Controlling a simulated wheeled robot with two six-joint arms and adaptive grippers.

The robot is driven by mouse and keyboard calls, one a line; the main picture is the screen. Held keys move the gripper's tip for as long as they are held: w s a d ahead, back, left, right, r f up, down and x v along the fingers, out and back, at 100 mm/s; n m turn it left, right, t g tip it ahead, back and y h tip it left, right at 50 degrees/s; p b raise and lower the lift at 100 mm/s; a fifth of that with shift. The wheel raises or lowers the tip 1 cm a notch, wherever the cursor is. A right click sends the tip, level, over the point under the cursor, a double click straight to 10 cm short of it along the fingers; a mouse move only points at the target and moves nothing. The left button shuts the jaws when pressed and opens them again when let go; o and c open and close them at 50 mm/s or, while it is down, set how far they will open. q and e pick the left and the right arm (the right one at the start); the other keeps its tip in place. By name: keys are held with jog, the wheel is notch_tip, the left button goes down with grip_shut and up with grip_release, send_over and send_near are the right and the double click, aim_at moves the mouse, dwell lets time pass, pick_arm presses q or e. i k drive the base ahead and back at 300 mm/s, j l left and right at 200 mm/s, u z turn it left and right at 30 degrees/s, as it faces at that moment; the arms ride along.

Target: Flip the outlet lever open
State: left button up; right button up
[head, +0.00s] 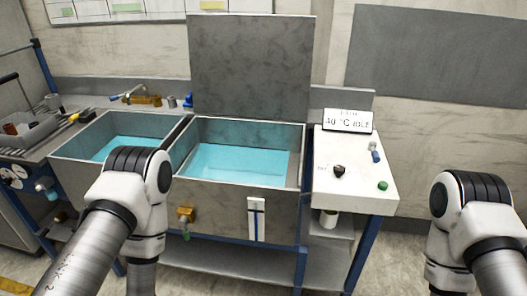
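A brass outlet valve (186,214) sticks out of the front wall of the right basin, low and left of its middle. A small green part (186,236), which looks like its lever, hangs below the brass body. Its exact angle is too small to tell. My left arm stands just left of the valve and bends downward, and its gripper is out of the picture. My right arm is at the far right, and its gripper is also out of the picture. Neither arm visibly touches the valve.
The right basin (237,189) holds blue water under a raised grey lid (250,65). A second water basin (62,150) is left of it. A white panel (350,192) with knobs and a display (347,121) stands right. Blue legs and a lower shelf (215,268) lie below.

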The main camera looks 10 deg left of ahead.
aim_at(374, 153)
jog(key=u, duration=1.05)
jog(key=z, duration=1.65)
